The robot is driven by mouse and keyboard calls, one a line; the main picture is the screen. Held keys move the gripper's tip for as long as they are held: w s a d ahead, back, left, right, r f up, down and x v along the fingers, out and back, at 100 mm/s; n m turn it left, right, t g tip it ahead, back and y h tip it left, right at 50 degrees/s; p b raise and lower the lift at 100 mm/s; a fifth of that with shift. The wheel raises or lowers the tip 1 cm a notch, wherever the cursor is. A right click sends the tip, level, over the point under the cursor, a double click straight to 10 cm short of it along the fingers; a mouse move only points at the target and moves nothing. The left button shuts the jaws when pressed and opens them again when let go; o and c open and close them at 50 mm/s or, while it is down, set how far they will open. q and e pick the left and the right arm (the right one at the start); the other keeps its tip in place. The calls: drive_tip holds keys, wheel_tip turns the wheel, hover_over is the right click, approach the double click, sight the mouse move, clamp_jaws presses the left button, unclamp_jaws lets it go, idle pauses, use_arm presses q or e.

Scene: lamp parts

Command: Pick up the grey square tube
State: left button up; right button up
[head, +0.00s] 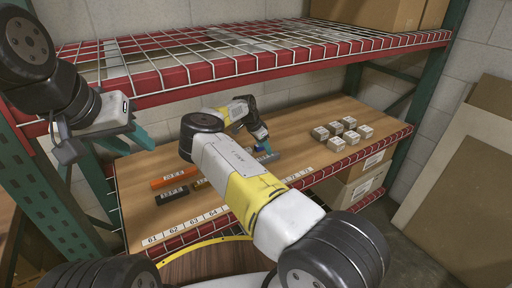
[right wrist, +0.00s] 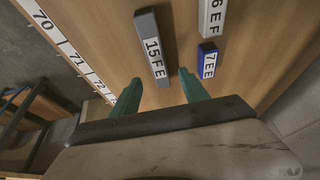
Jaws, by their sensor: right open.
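A grey square tube (right wrist: 150,28) labelled 15FE lies on the wooden shelf in the right wrist view. Its near end lies in the gap between my right gripper's teal fingers (right wrist: 161,94), which are open and apart from it. In the head view my right gripper (head: 265,146) is low over the shelf, partly hidden by its own wrist, and a grey tube (head: 271,154) shows beside it. My left gripper (head: 128,140) is open and empty at the left, in front of the rack.
A blue block (right wrist: 208,64) labelled 7EE and a pale grey piece (right wrist: 212,18) lie right of the tube. An orange tube (head: 173,177) and a black tube (head: 172,196) lie at the shelf's left. Several small boxes (head: 336,144) stand right. A wire shelf (head: 250,58) hangs above.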

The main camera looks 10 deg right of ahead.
sight(267, 156)
drive_tip(key=x, duration=0.6)
drive_tip(key=shift+s+a+f, duration=0.15)
drive_tip(key=shift+a, duration=0.05)
clamp_jaws()
